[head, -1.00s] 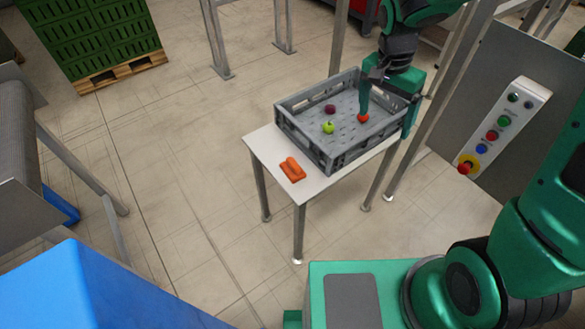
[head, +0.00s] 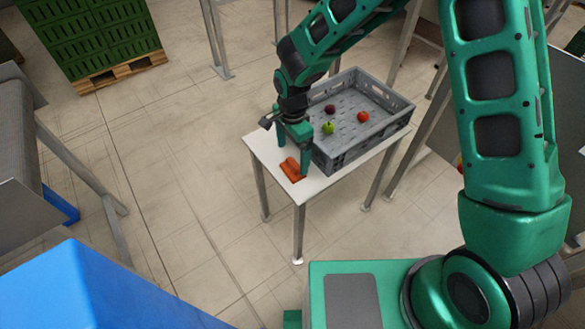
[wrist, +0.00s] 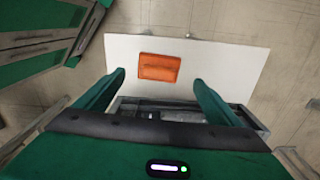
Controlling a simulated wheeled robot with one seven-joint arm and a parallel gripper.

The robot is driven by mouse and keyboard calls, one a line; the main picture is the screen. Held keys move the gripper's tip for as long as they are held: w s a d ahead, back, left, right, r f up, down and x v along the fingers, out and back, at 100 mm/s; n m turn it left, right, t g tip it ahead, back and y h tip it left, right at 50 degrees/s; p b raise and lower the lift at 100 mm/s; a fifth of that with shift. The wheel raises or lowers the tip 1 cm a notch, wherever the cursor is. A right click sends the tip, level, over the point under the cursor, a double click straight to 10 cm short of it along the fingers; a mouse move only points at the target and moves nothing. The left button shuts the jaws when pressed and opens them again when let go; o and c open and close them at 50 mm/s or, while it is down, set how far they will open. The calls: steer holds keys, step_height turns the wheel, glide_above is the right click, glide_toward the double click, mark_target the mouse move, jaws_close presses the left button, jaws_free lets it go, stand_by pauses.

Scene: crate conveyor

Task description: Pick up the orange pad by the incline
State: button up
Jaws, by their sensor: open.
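The orange pad (head: 290,172) lies flat on the small white table (head: 318,186), beside the grey crate. It has a raised strip along its middle, and it shows whole in the wrist view (wrist: 158,67). My gripper (head: 292,168) points down over the table at the pad, fingers spread and empty. In the head view the fingers stand on either side of the pad and partly cover its back edge. In the wrist view my gripper (wrist: 158,80) has the pad just beyond its fingertips, between their lines. I cannot tell the exact height gap.
The grey crate (head: 345,163) fills the rest of the tabletop, close to my gripper. It holds a green apple (head: 328,128), a red fruit (head: 362,117) and a dark purple fruit (head: 330,108). A grey conveyor (head: 15,140) stands at left; the floor between is clear.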

mark_target(293, 163)
steer(key=shift+d+f, duration=0.1)
steer(key=shift+f, duration=2.85)
steer(key=c, duration=1.1)
steer(key=shift+c, duration=0.2)
steer(key=shift+r, duration=0.1)
steer(key=shift+r, duration=0.4)
steer(key=r, duration=0.3)
steer(key=shift+s+a+r, duration=0.3)
steer(key=shift+s+r, duration=0.1)
steer(key=s+a+r, duration=0.6)
steer(key=s+a, duration=0.1)
steer(key=s, duration=0.1)
steer(key=shift+r, duration=0.15)
steer(key=shift+o, duration=0.5)
steer(key=shift+s, duration=0.15)
